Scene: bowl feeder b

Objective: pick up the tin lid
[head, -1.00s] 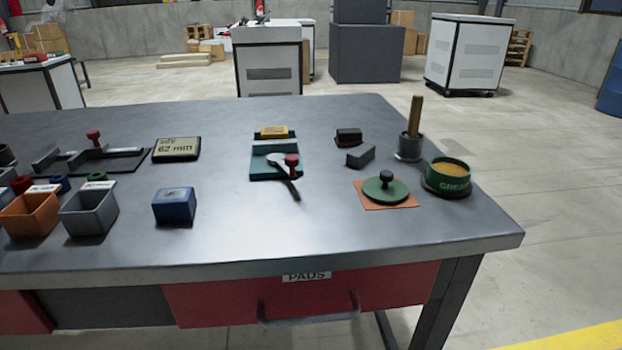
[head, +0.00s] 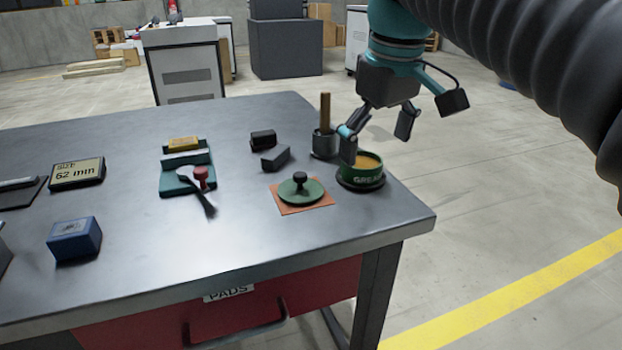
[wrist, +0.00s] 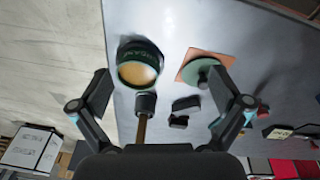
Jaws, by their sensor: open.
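The tin lid (head: 314,193) is a flat green disc with a black knob. It lies on an orange square (head: 290,210) near the table's right end. The wrist view shows the lid (wrist: 221,62) right of centre, partly behind the right finger. The open green grease tin (head: 361,179) stands on a dark round base just right of the lid, its tan contents showing. My gripper (head: 378,138) is open and empty, above the table's right edge by the tin, up and to the right of the lid. Its fingers (wrist: 172,92) are spread wide in the wrist view.
A teal fixture with a red knob (head: 201,176) stands further left. The table front by the lid is clear.

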